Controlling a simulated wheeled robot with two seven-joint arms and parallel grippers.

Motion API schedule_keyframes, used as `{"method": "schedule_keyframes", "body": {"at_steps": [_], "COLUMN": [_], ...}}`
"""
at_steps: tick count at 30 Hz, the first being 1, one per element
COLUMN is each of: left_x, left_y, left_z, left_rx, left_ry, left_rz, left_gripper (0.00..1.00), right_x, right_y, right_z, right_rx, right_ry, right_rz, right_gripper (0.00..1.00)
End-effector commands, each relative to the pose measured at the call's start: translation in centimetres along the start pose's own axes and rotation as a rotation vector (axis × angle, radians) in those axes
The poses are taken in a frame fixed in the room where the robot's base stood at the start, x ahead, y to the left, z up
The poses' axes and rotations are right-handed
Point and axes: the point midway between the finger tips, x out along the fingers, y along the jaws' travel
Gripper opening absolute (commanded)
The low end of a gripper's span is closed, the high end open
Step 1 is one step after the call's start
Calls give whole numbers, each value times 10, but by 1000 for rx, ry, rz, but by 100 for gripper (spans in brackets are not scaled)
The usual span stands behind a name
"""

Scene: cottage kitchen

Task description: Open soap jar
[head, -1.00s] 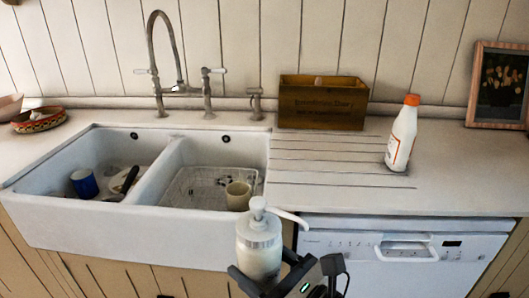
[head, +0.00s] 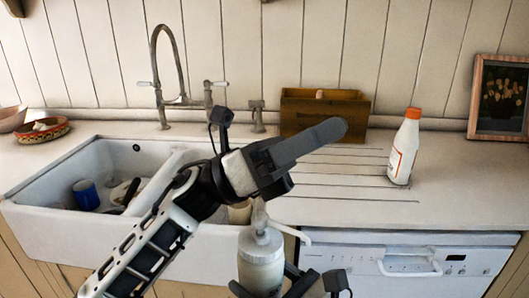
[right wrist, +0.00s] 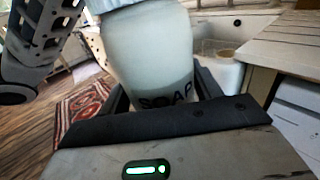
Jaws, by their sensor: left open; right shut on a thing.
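The soap jar (head: 261,263) is a whitish bottle with a pump top and a spout (head: 290,232) pointing right. It stands upright in front of the sink and counter, held by my right gripper (head: 270,287), which is shut around its body. In the right wrist view the jar (right wrist: 148,50) fills the space between the fingers, with "SOAP" lettering low on it. My left gripper (head: 328,134) is open and empty, above the pump top in the picture, fingers pointing right. Seen side-on, its fingers overlap. The jar's base is hidden in the head view.
The white double sink (head: 60,225) holds a blue mug (head: 86,194) and dishes. A wooden box (head: 325,113) and a white bottle with an orange cap (head: 405,147) stand on the counter. A white dishwasher (head: 410,270) is below. The right part of the counter is mostly clear.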

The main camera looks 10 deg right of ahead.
Motion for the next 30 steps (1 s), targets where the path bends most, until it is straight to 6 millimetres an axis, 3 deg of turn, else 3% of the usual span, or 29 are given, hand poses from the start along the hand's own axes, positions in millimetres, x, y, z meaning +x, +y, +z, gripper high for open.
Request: {"method": "schedule_keyframes", "body": {"at_steps": [1,5,8,12,16,21,25,30], "left_x": [18,40,38,16,-16,-50,-63,-72], "left_y": [-11,-29,-33,-27,-17,-11,-12,-12], "left_z": [-9,-42,-65,-79,-66,-28,-3,3], "left_rx": [125,438,656,907,1048,1091,1071,1051], "left_ry": [130,464,721,1091,1428,1773,1921,1983], "left_rz": [-63,-242,-397,-638,-866,-1096,-1193,-1237], "left_gripper": [84,84,84,84,84,84,84,84], "right_x": [0,0,0,0,0,0,0,0], "right_y": [0,0,0,0,0,0,0,0], "right_z": [2,2,2,2,2,2,2,2], "right_rx": [-1,-1,-1,-1,-1,-1,-1,-1], "right_ry": [-4,-4,-4,-4,-4,-4,-4,-4], "right_rz": [1,1,1,1,1,1,1,1], "right_gripper": [22,22,22,22,22,22,22,22]}}
